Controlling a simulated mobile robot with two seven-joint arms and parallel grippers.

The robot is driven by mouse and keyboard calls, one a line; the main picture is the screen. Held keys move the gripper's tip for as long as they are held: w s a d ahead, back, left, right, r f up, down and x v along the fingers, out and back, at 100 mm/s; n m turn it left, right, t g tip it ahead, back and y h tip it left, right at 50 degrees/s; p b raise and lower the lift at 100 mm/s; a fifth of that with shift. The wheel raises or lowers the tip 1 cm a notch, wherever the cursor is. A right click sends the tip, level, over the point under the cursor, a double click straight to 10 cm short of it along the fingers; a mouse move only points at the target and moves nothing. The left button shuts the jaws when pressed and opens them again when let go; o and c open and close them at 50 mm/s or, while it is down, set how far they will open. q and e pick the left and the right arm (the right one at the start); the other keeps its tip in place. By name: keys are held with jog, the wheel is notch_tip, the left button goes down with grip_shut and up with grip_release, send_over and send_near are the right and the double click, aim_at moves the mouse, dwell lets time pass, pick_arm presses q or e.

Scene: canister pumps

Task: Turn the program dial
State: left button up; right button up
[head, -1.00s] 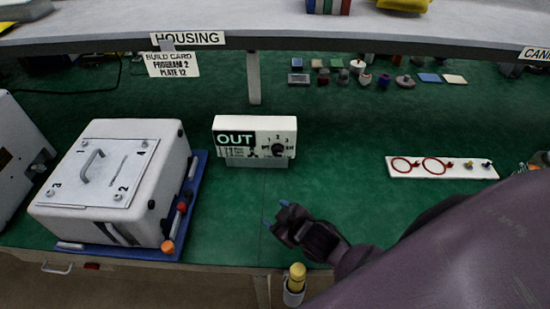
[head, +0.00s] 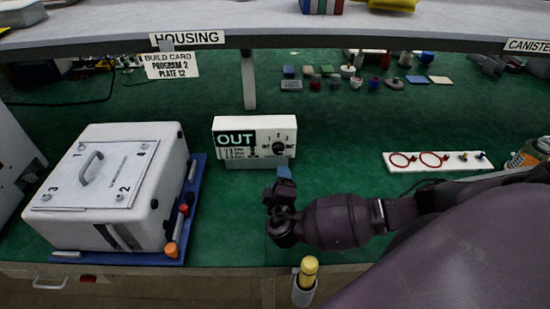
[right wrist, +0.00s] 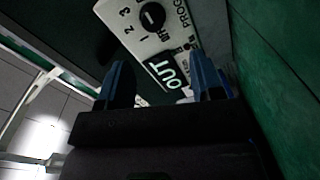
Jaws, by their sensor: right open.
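The program dial (head: 279,147) is a dark round knob on the right part of a white control box (head: 254,123), with numbers 1, 2, 3 around it and a lit OUT sign to its left. In the right wrist view the dial (right wrist: 152,15) shows at the top, beyond the fingers. My right gripper (head: 284,174) is just in front of and below the box, with blue fingertips pointing at it. In the right wrist view the fingers (right wrist: 160,82) are apart, with nothing between them. They appear clear of the dial. My left gripper is not in view.
A build card (head: 171,65) reads Program 2, Plate 12. A white housing (head: 113,187) on a blue tray (head: 188,215) stands at left. A white strip with red rings (head: 436,162) lies at right. Small parts lie at the back under the shelf (head: 350,30). A yellow-topped tool (head: 308,268) is at the front edge.

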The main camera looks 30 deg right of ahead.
aim_at(280, 152)
jog(key=x, duration=0.6)
jog(key=r+x, duration=0.1)
jog(key=x, duration=0.2)
jog(key=shift+w+d, duration=0.1)
jog(key=shift+d, duration=0.25)
jog(key=shift+w+d+f+h, duration=0.1)
jog(key=shift+w+d+h, duration=0.25)
jog(key=shift+w, duration=0.35)
jog(key=c, duration=0.9)
